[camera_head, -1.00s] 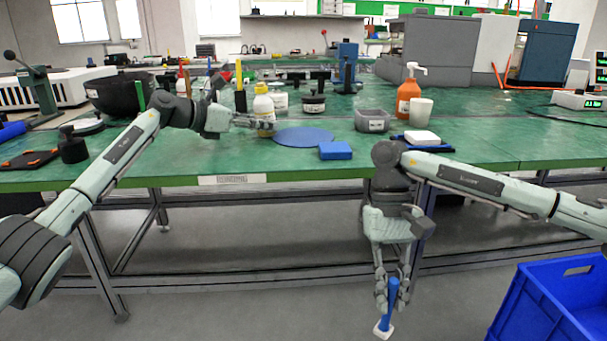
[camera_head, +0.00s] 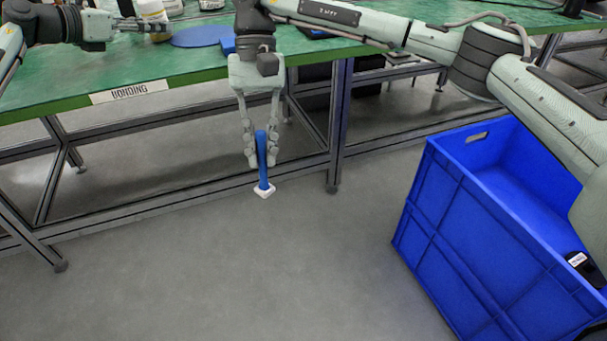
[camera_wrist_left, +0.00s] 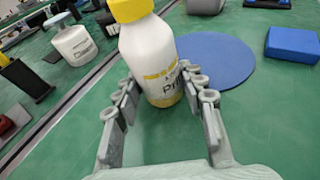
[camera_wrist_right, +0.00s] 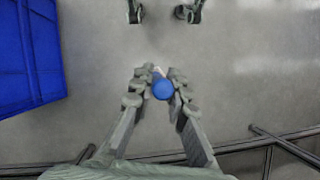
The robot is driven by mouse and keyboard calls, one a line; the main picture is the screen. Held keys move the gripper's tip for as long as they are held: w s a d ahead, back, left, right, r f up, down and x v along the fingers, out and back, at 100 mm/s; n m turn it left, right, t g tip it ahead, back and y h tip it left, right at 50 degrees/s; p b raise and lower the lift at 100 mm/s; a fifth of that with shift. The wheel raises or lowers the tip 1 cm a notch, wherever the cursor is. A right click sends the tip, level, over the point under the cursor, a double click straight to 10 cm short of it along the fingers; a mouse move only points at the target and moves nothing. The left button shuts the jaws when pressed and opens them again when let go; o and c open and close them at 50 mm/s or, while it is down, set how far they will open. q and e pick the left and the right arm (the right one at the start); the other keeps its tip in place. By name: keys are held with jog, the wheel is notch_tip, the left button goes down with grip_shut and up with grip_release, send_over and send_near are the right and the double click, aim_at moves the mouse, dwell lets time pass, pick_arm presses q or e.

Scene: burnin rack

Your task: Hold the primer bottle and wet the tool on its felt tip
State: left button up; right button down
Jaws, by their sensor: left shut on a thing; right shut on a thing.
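The primer bottle is white with a yellow cap and stands on the green bench; it shows in the left wrist view (camera_wrist_left: 155,50) and at the top of the head view (camera_head: 152,12). My left gripper (camera_wrist_left: 160,92) is shut around the bottle's body. The felt tip cannot be made out. My right gripper (camera_head: 262,158) is shut on the tool (camera_head: 262,165), which has a blue handle and a white pad at its lower end. The tool hangs nearly upright over the floor, in front of the bench. In the right wrist view the handle's round end (camera_wrist_right: 162,89) sits between the fingers.
A round blue mat (camera_wrist_left: 217,60) and a blue block (camera_wrist_left: 292,44) lie beside the bottle. A white container (camera_wrist_left: 73,42) stands behind it. The bench's front edge (camera_head: 130,92) lies behind the tool. A large blue crate (camera_head: 470,225) stands on the floor at right.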

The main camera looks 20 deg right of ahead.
pick_arm(q)
jog(key=shift+f, duration=0.1)
pick_arm(e)
jog(key=w+a+r+m+t+y, duration=0.2)
jog(key=w+a+r+m, duration=0.15)
jog(key=a+r, duration=0.6)
jog(key=w+a+r+m+t+y, duration=0.1)
jog(key=w+a+r+m+y, duration=0.25)
jog(key=r, duration=1.05)
jog(key=w+a+r+m+t, duration=0.2)
jog(key=w+a+r+m, duration=0.15)
jog(key=a+r, duration=0.65)
jog(key=w+d+r+m+t+h, duration=0.2)
jog(key=w+d+r+m+t, duration=0.15)
jog(key=w+m+t, duration=0.35)
jog(key=w+d+r+m+t+h, duration=0.1)
jog(key=w+d+r+m+t, duration=0.1)
jog(key=w+d+m, duration=0.6)
notch_tip(320, 180, down, 6)
jog(key=w+a+n, duration=0.2)
jog(key=shift+a+t, duration=0.15)
jog(key=shift+t, duration=0.25)
jog(key=shift+f+h, duration=0.25)
jog(key=shift+f, duration=0.25)
jog(key=shift+r, duration=0.1)
